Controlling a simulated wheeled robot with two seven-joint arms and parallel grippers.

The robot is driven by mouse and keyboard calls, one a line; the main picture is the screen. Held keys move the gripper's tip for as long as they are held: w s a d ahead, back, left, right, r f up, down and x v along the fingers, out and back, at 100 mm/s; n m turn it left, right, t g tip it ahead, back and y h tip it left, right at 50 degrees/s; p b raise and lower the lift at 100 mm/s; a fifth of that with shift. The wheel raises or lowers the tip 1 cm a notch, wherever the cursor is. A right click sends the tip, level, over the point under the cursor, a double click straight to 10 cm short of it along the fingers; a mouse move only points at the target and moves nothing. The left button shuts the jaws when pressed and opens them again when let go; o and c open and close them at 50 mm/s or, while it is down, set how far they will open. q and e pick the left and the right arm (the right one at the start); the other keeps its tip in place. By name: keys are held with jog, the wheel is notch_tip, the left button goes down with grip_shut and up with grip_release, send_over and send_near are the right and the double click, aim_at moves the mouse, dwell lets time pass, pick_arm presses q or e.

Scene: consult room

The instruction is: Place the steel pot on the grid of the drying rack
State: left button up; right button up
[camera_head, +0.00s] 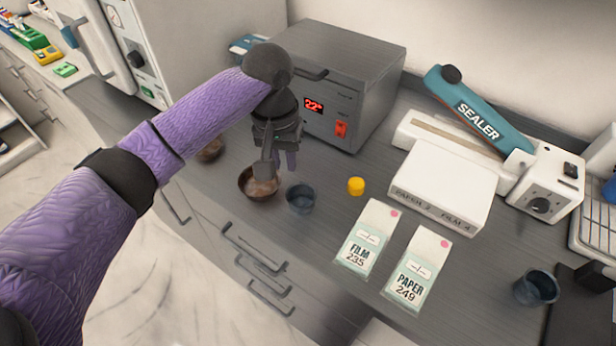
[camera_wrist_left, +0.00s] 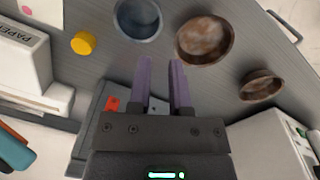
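No pot of plain steel look stands out. The vessels are a dark blue-grey cup (camera_head: 300,199) and a brown, rusty-looking bowl (camera_head: 259,187) beside it on the counter. In the left wrist view these are the cup (camera_wrist_left: 138,20) and the bowl (camera_wrist_left: 205,40). My left gripper (camera_head: 286,164) is above the counter just behind them, pointing down. In the left wrist view its two purple fingers (camera_wrist_left: 160,62) are apart with nothing between them, one fingertip near the bowl's rim. I cannot make out a drying rack for certain. My right gripper is not in view.
A grey heater box (camera_head: 340,85) stands behind my gripper. A second brown bowl (camera_head: 209,150) is left; another blue-grey cup (camera_head: 537,288) is far right. A yellow cap (camera_head: 356,186), film packet (camera_head: 368,240), paper packet (camera_head: 417,270), white box (camera_head: 445,185) and sealer (camera_head: 480,115) crowd the counter.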

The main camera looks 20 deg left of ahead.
aim_at(288, 194)
pick_arm(q)
jog(key=f+b, duration=0.1)
jog(key=f, duration=0.2)
jog(key=f+b, duration=0.1)
jog(key=f, duration=0.2)
jog(key=s+f+b, duration=0.1)
jog(key=f+b, duration=0.1)
jog(key=f, duration=0.1)
jog(key=shift+d+f, duration=0.3)
jog(key=shift+d, duration=0.1)
jog(key=shift+f, duration=0.1)
grip_shut()
